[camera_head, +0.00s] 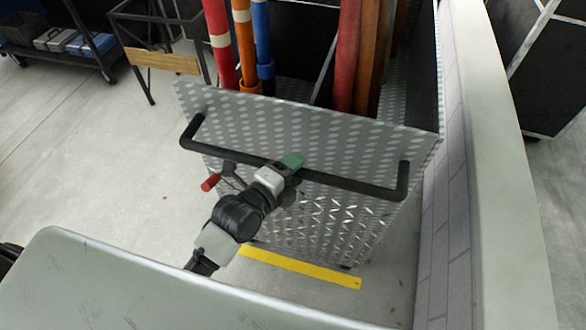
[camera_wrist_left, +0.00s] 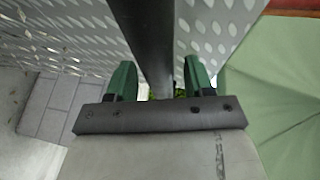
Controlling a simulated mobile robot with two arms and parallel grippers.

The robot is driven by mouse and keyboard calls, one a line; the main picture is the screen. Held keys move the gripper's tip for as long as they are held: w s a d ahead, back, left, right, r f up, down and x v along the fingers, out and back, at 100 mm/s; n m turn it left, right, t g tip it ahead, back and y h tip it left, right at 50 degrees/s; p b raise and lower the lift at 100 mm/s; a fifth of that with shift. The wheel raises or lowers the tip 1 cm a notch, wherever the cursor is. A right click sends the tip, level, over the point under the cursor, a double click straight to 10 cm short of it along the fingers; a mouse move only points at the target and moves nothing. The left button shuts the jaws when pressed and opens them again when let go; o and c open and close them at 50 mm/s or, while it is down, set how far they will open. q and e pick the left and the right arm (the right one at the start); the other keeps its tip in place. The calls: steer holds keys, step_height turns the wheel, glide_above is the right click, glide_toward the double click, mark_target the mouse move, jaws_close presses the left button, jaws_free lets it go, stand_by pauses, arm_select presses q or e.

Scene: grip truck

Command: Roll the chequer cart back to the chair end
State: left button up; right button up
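The chequer cart (camera_head: 330,225) has a grey chequer-plate end panel facing me and a black push bar (camera_head: 355,185) across it. My left gripper (camera_head: 291,162) is at the middle of the bar, its green fingers reaching over it. In the left wrist view the bar (camera_wrist_left: 150,45) passes between the two green fingers (camera_wrist_left: 158,80). Narrow gaps show beside the bar, so the gripper looks open around it. My right gripper is not in view. No clear chair shows; a black metal frame with a wooden slat (camera_head: 162,60) stands at the upper left.
Red, orange and blue tubes (camera_head: 242,40) stand in the cart. A pale wall (camera_head: 490,160) runs close along its right side. A yellow strip (camera_head: 300,267) marks the floor near the cart's base. A red-ended lever (camera_head: 210,182) sticks out left. Open floor lies left.

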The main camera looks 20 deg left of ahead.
arm_select(q)
jaws_close()
steer(key=shift+w, duration=0.1)
